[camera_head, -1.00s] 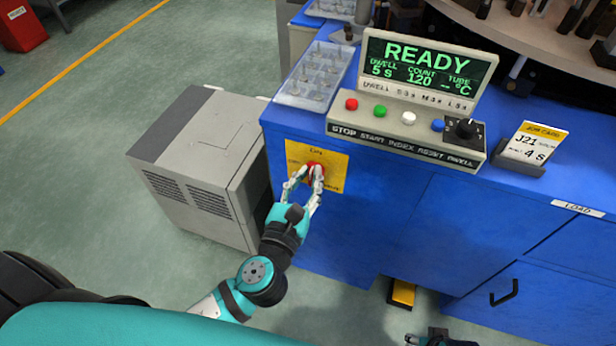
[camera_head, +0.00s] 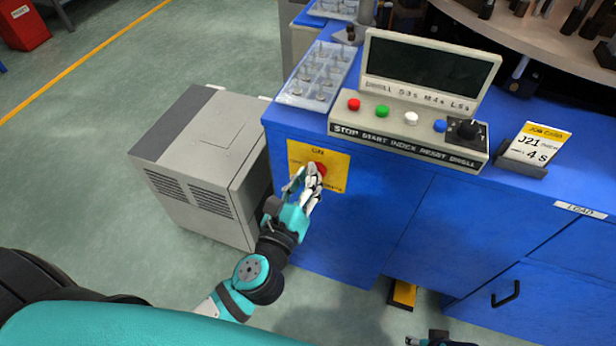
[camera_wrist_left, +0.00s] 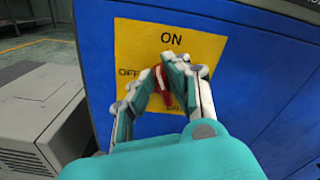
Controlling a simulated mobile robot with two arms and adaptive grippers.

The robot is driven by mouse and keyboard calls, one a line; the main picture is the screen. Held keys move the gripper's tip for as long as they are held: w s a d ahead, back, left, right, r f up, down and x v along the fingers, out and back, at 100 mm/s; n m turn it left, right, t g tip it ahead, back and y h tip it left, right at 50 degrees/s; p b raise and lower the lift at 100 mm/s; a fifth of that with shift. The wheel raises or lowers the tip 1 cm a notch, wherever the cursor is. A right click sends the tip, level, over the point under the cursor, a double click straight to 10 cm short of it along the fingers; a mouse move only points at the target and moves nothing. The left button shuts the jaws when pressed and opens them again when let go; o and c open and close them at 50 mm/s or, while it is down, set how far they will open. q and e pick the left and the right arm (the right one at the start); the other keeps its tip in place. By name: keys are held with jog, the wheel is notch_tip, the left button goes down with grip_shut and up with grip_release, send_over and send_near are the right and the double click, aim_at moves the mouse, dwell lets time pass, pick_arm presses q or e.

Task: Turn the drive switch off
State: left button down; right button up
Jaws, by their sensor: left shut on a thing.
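The drive switch is a red knob (camera_head: 318,170) on a yellow plate (camera_head: 338,180) on the front of the blue cabinet. In the left wrist view the knob (camera_wrist_left: 163,84) sits between my fingers, below the word ON and right of the word OFF on the plate (camera_wrist_left: 205,50). My left gripper (camera_head: 306,176) is shut on the knob, its wrist rolled over; it also shows in the left wrist view (camera_wrist_left: 168,80). The fingers hide part of the knob and lower lettering. The display screen (camera_head: 426,70) above is dark. My right gripper (camera_head: 430,338) shows only partly at the bottom edge.
A grey unit (camera_head: 200,165) stands on the floor left of the cabinet (camera_head: 400,225). The button panel (camera_head: 405,138), a clear tray (camera_head: 316,82) and a job card (camera_head: 535,145) are on top. A yellow pedal (camera_head: 403,293) is below.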

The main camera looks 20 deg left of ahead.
pick_arm(q)
jog(key=shift+a+f+n+b, duration=0.2)
jog(key=shift+f+n+b, duration=0.1)
jog(key=shift+n, duration=1.8)
jog(key=shift+a+f+n+b, duration=0.15)
jog(key=shift+f+n+b, duration=0.1)
jog(key=shift+n, duration=1.85)
jog(key=shift+a+f+n+b, duration=0.2)
jog(key=shift+f+n+b, duration=0.1)
jog(key=shift+n, duration=1.8)
pick_arm(e)
jog(key=w+v, duration=0.1)
jog(key=v, duration=0.5)
jog(key=shift+w+r, duration=0.2)
jog(key=shift+r, duration=0.45)
pick_arm(q)
jog(key=c, duration=1.4)
grip_release()
jog(key=shift+o, duration=0.2)
pick_arm(e)
jog(key=shift+w+t, duration=0.1)
jog(key=shift+t, duration=0.2)
pick_arm(q)
jog(key=s, duration=0.7)
jog(key=shift+s, duration=0.25)
jog(key=shift+a, duration=0.1)
